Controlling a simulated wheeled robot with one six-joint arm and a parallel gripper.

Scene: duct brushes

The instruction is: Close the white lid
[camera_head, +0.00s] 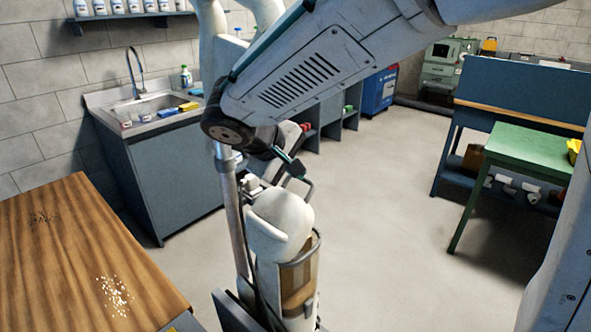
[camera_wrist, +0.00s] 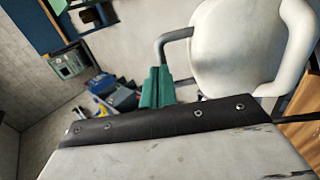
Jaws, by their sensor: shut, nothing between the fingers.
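The white lid (camera_head: 280,218) is a rounded, glossy piece at the top of a pale cylindrical canister (camera_head: 272,290) in the lower middle of the head view. It looks tilted, but I cannot tell how far open it is. It fills the upper right of the wrist view (camera_wrist: 240,45). A grey bent bar (camera_wrist: 178,36) juts from beside it. My gripper (camera_head: 297,171) is above the lid, with green fingertips. In the wrist view the fingers (camera_wrist: 157,88) are shut and empty, close to the bar; I cannot tell whether they touch it.
A wooden table (camera_head: 75,250) stands at the left, with pale crumbs on it. A sink cabinet (camera_head: 165,180) is behind it. A green table (camera_head: 530,148) and a blue bench (camera_head: 510,95) stand at the right. The floor (camera_head: 400,210) between is clear.

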